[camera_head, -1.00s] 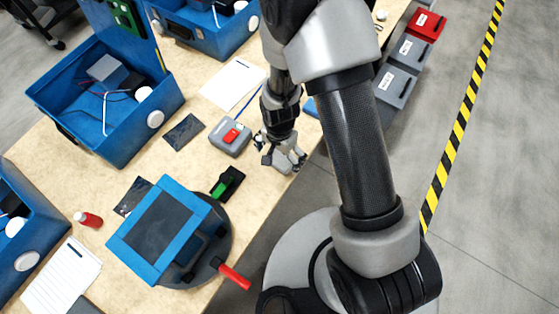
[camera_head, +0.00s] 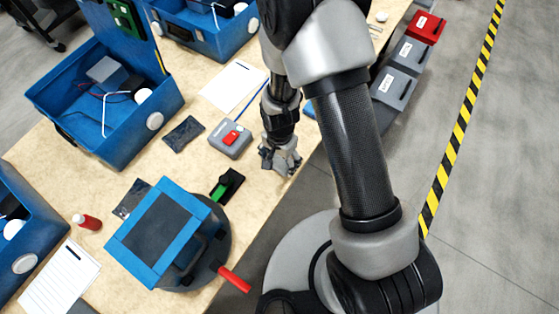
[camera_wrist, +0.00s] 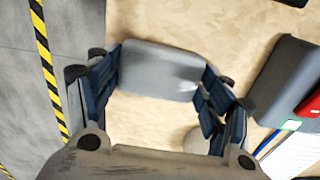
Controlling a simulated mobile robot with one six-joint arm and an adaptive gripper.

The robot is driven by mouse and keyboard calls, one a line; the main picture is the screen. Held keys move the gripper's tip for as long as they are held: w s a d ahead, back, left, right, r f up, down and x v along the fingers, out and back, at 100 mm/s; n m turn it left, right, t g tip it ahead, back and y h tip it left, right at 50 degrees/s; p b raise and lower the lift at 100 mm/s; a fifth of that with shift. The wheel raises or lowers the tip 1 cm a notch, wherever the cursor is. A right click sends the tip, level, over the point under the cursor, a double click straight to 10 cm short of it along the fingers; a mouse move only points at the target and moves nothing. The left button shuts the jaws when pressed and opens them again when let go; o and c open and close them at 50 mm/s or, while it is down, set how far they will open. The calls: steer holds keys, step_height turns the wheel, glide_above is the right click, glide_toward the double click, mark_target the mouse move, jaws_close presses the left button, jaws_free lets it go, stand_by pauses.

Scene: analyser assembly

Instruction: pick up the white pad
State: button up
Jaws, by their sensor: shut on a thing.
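The white pad (camera_wrist: 158,72), a pale grey-white flat piece with rounded corners, sits between the fingertips in the wrist view. My gripper (camera_wrist: 162,68) is shut on its two opposite sides. In the head view my gripper (camera_head: 282,162) is low over the right edge of the table, to the right of a grey box with a red switch. Whether the pad is clear of the tabletop is hard to tell.
The grey box (camera_head: 230,142) stands close by, and a black-and-green part (camera_head: 227,185) lies nearer. A round white thing (camera_wrist: 196,141) is partly hidden behind my gripper. The table edge is just right.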

mark_target(280, 161)
step_height(280, 161, up, 20)
steer(key=p, duration=0.6)
